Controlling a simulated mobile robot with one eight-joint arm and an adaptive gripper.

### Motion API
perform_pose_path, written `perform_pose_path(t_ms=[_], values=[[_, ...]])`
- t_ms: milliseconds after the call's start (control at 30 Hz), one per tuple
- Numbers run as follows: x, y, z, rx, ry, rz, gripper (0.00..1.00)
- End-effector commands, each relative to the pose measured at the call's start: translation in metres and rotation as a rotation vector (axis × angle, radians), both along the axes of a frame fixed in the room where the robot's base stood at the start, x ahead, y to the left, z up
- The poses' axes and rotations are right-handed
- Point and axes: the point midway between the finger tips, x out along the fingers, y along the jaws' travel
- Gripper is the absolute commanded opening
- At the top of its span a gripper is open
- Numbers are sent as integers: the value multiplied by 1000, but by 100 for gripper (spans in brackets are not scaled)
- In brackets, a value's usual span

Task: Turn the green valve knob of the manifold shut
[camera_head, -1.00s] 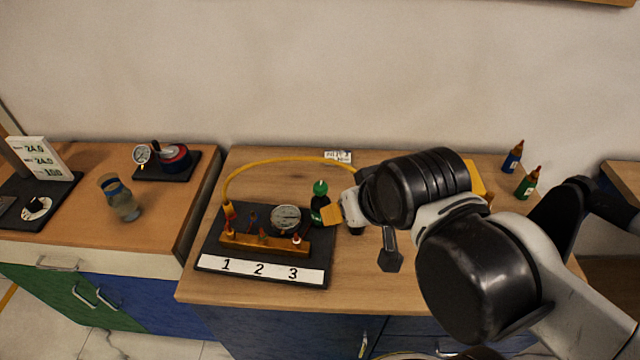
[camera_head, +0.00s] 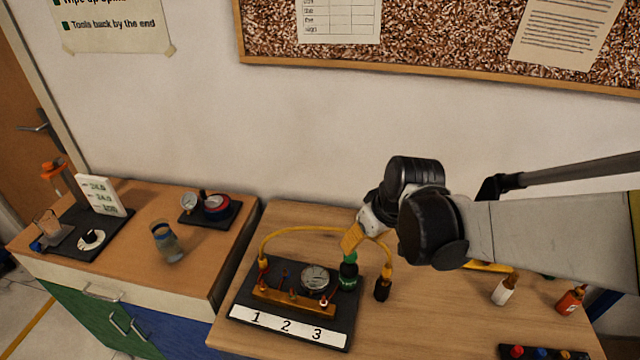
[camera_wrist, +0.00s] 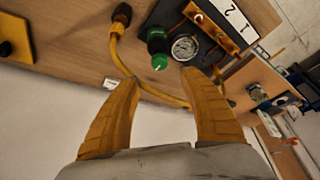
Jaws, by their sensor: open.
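The manifold, a brass bar (camera_head: 292,300) with small valve stems, sits on a black board (camera_head: 338,322) beside a round gauge (camera_head: 314,278); it also shows in the wrist view (camera_wrist: 205,22). The stems are too small for me to make out a green knob. A dark bottle-like thing with a green top (camera_head: 350,257) stands at the board's right back corner, its top clearer in the wrist view (camera_wrist: 160,62). My gripper (camera_head: 352,238) is open and empty, just behind and above that green top. Its yellow fingers (camera_wrist: 162,82) point towards it, apart from it.
A yellow hose (camera_head: 300,229) arcs behind the board to a black end (camera_head: 383,290), close to my fingers. A glass (camera_head: 166,241) and another gauge stand (camera_head: 212,209) are on the left bench. Red and white bottles stand at right. Some tabletop right of the board is bare.

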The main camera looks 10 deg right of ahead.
Motion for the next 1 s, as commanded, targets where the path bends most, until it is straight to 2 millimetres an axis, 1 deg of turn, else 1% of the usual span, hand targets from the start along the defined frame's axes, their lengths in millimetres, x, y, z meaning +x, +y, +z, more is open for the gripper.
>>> perform_pose_path(t_ms=[33,200,400,500,600,867,900,967,1000], values=[[3,1,-11,0,0,1,52],[16,5,-44,-1,0,-1,52],[29,9,-75,-1,0,0,52],[33,10,-85,-1,0,-1,52],[35,11,-90,0,0,-2,52],[35,11,-90,0,-1,-2,52],[35,11,-90,0,-1,-2,50],[35,11,-90,0,-1,-2,32],[35,11,-90,0,-1,-2,20]])
